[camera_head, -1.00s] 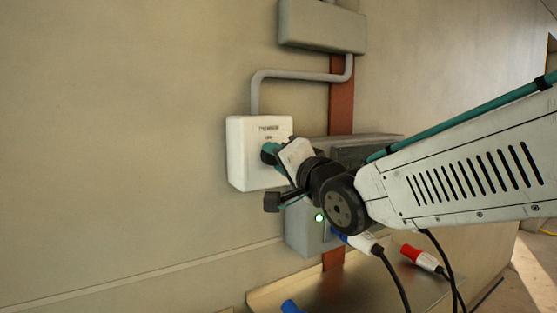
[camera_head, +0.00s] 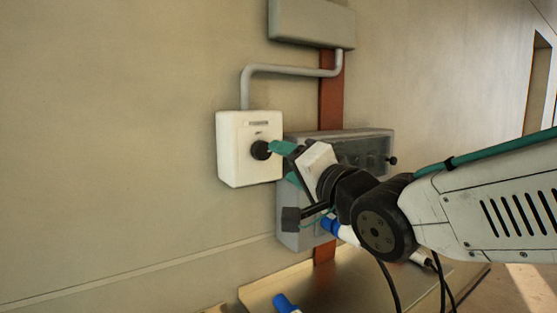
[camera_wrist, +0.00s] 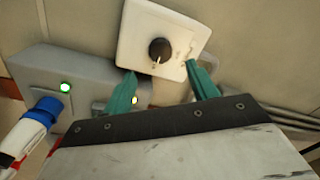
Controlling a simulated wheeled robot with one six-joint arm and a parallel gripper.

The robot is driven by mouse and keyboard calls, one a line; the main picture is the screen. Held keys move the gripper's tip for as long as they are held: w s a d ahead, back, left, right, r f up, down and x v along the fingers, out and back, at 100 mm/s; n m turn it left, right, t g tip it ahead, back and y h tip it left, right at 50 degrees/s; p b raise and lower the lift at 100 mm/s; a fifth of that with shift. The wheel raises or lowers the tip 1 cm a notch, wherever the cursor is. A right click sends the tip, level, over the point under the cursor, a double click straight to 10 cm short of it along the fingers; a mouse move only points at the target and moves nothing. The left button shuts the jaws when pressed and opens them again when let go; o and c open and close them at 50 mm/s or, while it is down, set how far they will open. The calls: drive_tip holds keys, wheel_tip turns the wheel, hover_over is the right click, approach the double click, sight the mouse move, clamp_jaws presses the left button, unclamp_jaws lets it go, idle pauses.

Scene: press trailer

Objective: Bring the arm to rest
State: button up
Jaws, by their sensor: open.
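My gripper (camera_head: 283,160) is in front of the white switch box on the wall, a little right of its black knob. Its green fingers also show in the wrist view (camera_wrist: 163,92), spread apart with nothing between them. The white box (camera_head: 232,165) with its round black knob (camera_head: 261,150) is plain in both views; in the wrist view the knob (camera_wrist: 160,50) lies beyond the fingertips, apart from them. My wrist and arm reach in from the right and hide part of the grey box behind.
A grey socket box (camera_head: 292,222) stands right of the white box; a green light (camera_wrist: 65,87) glows on it. A blue plug (camera_wrist: 45,110) is at this box. A metal shelf (camera_head: 262,294) lies below, with another blue connector (camera_head: 284,303). The wall at left is clear.

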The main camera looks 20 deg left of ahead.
drive_tip(key=shift+s+d, duration=0.15)
drive_tip(key=shift+d, duration=0.05)
wheel_tip(320, 180, down, 9)
drive_tip(key=d+n+g+h, duration=0.2)
drive_tip(key=d+n+h, duration=0.1)
drive_tip(key=h, duration=0.2)
drive_tip(key=s+d+f+n+g+h, duration=0.1)
drive_tip(key=s+d+f+g+h, duration=0.15)
drive_tip(key=d+f, duration=0.4)
drive_tip(key=s+d+f+g+h, duration=0.1)
drive_tip(key=s+d+f+h, duration=0.2)
drive_tip(key=d, duration=0.6)
drive_tip(key=s+d+f+m+g+h, duration=0.1)
drive_tip(key=s+d+g+h, duration=0.1)
drive_tip(key=s+d, duration=0.6)
drive_tip(key=s+d+f+m+g+h, duration=0.1)
drive_tip(key=s+d+g+h, duration=0.1)
drive_tip(key=s+d, duration=0.5)
drive_tip(key=d+g, duration=0.1)
drive_tip(key=d, duration=0.4)
drive_tip(key=shift+s+d, duration=0.25)
drive_tip(key=shift+s, duration=0.1)
